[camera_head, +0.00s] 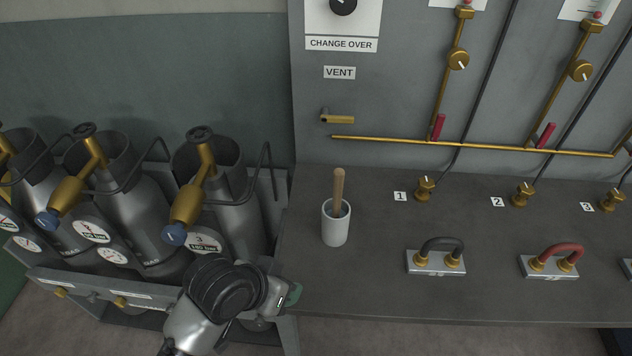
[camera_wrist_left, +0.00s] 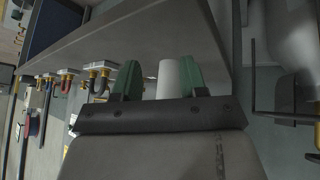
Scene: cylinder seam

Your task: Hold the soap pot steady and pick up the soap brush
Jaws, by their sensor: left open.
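The white soap pot (camera_head: 336,228) stands upright on the grey bench top. The soap brush (camera_head: 339,188) stands in it with its wooden handle pointing up; its lower end is hidden inside the pot. My left gripper (camera_head: 294,294) is at the bench's front left corner, in front of and left of the pot, apart from it. In the left wrist view the left gripper (camera_wrist_left: 160,76) is open with green fingers, and the pot (camera_wrist_left: 170,78) shows between them, farther off. The brush is not clear in that view. My right gripper is not in view.
Gas cylinders (camera_head: 133,212) with brass valves stand in a rack left of the bench. A black hose loop (camera_head: 441,245) and a red hose loop (camera_head: 562,253) sit on plates right of the pot. The bench around the pot is clear. A grey panel with brass pipes (camera_head: 480,146) rises behind.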

